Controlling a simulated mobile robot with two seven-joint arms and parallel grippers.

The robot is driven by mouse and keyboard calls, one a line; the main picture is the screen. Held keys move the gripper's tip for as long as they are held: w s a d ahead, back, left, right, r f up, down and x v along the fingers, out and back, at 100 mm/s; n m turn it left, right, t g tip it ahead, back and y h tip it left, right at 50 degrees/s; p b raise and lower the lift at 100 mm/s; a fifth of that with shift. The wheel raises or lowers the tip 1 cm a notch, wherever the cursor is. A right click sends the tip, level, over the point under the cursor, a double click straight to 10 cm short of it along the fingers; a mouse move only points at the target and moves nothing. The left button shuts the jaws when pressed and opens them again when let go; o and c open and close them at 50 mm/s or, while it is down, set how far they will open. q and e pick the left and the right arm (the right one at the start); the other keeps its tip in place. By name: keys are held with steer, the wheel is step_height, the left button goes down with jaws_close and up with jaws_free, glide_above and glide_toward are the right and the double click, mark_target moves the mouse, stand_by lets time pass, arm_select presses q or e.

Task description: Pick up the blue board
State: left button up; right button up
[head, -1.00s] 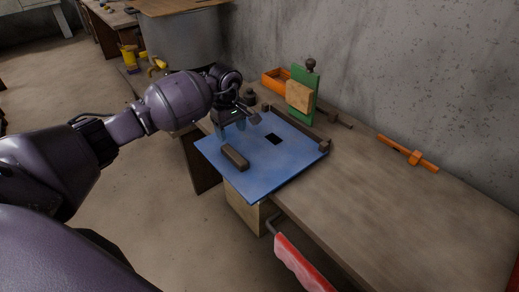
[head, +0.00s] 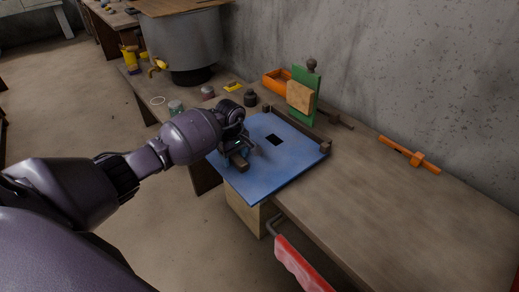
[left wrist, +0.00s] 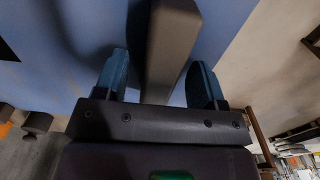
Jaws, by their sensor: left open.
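The blue board (head: 290,172) lies flat on the workbench, its near left part sticking out past the bench edge. A dark square hole shows in it. A brown bar-shaped handle (head: 241,166) sits on its left part, mostly hidden by my left gripper (head: 239,155) in the head view. In the left wrist view the handle (left wrist: 170,45) runs between the two blue fingers of the left gripper (left wrist: 158,77), over the blue board (left wrist: 225,22). The fingers are open, with a gap on each side of the handle. My right gripper is not in view.
A dark strip (head: 300,128) runs along the board's far edge. Behind stand a green upright panel (head: 304,95) with a wooden block and an orange tray (head: 275,80). An orange tool (head: 410,155) lies right. The bench's right part (head: 400,215) is clear.

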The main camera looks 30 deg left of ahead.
arm_select(q)
steer(key=shift+f, duration=0.1)
steer(key=c, duration=1.2)
steer(key=shift+w, duration=0.1)
